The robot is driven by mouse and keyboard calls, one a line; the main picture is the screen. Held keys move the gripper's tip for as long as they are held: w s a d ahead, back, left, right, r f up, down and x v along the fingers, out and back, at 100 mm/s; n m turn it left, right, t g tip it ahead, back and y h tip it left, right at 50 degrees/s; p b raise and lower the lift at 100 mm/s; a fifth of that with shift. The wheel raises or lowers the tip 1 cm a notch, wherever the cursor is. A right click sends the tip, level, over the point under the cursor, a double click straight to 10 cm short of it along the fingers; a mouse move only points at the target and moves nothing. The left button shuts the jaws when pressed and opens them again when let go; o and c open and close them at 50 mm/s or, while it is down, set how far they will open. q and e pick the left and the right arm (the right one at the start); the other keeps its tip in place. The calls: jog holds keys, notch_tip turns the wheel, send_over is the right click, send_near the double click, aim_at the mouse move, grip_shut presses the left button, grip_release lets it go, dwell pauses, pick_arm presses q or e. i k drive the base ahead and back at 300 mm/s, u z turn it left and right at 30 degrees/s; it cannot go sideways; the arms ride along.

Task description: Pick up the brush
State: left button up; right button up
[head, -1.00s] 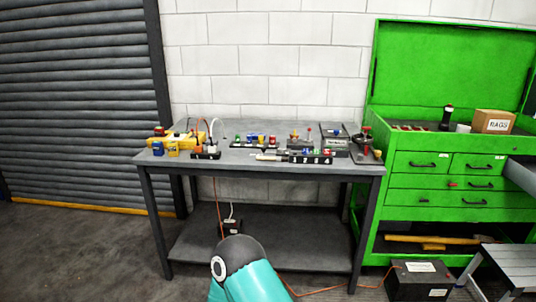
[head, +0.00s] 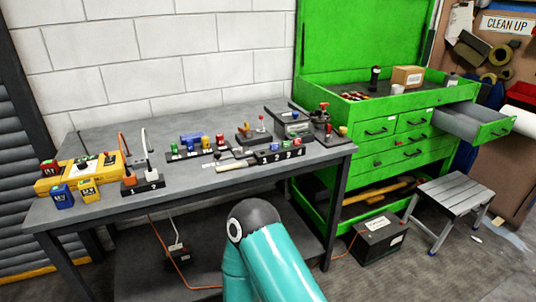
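A slim, pale-handled object (head: 232,165) lies flat on the grey workbench (head: 100,211), near its front edge and left of a black numbered block (head: 278,154). It looks like the brush, but it is too small to be sure of its bristles. Nothing of mine touches it. A teal arm link of mine with a dark round cap rises from the bottom middle, in front of the bench. Neither of my grippers shows in the head view.
Left on the bench are a yellow unit (head: 80,172), a blue block (head: 62,196) and a socket block with cables (head: 142,183). A green tool cabinet (head: 375,150) stands right with an open drawer (head: 475,122). A step stool (head: 455,195) and black box (head: 379,238) stand on the floor.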

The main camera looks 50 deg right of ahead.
aim_at(252, 162)
jog(key=z, duration=0.4)
jog(key=i, duration=1.2)
jog(key=z, duration=0.5)
jog(key=k, duration=0.8)
jog(key=z, duration=0.2)
jog(key=i, duration=0.85)
jog(key=u, duration=0.05)
